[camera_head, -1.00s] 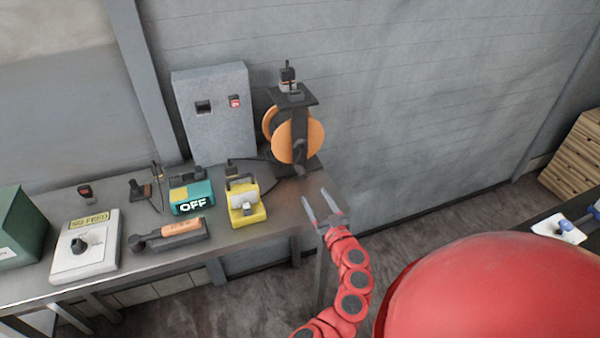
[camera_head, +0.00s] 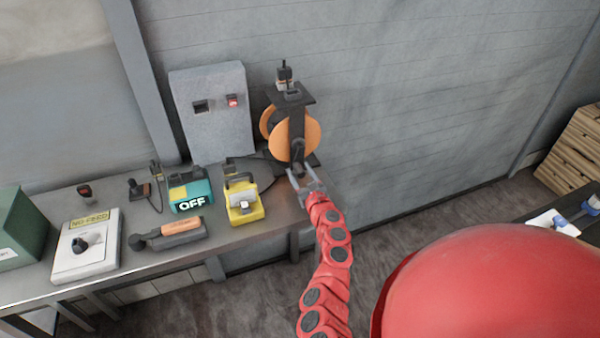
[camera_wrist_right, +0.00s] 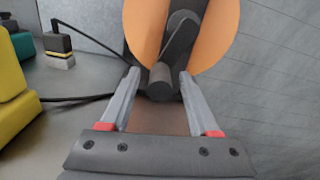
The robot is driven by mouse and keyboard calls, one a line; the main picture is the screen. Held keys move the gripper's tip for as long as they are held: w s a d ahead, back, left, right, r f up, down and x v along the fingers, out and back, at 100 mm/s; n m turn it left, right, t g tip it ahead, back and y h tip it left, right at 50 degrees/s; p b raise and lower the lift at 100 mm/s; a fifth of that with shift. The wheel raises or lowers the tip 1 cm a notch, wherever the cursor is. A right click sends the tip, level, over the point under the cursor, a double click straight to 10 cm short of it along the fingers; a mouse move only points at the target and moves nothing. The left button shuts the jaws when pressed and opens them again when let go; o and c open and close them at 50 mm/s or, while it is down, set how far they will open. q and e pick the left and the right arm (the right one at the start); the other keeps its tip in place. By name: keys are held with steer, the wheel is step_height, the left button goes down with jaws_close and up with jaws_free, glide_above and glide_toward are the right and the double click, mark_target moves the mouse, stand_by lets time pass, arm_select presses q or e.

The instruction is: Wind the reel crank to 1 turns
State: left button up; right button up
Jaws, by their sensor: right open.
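The reel (camera_head: 308,136) has orange discs on a dark upright stand at the table's back right corner. It also shows in the right wrist view (camera_wrist_right: 218,32). Its dark crank arm (camera_wrist_right: 180,38) hangs down across the disc and ends in a dark cylindrical handle (camera_wrist_right: 160,84). My right gripper (camera_head: 301,177) is open just in front of the reel. In the right wrist view the handle is between the two fingertips (camera_wrist_right: 158,78), with the fingers apart. Whether they touch it I cannot tell. My left gripper is out of view.
A yellow device (camera_head: 243,212), a teal box marked OFF (camera_head: 190,203), a tool with an orange grip (camera_head: 170,236) and a white switch box (camera_head: 85,258) stand left on the table. A dark cable (camera_wrist_right: 78,98) runs behind. A grey wall panel (camera_head: 216,130) stands beside the reel.

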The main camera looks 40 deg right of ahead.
jaws_close()
stand_by(1.4)
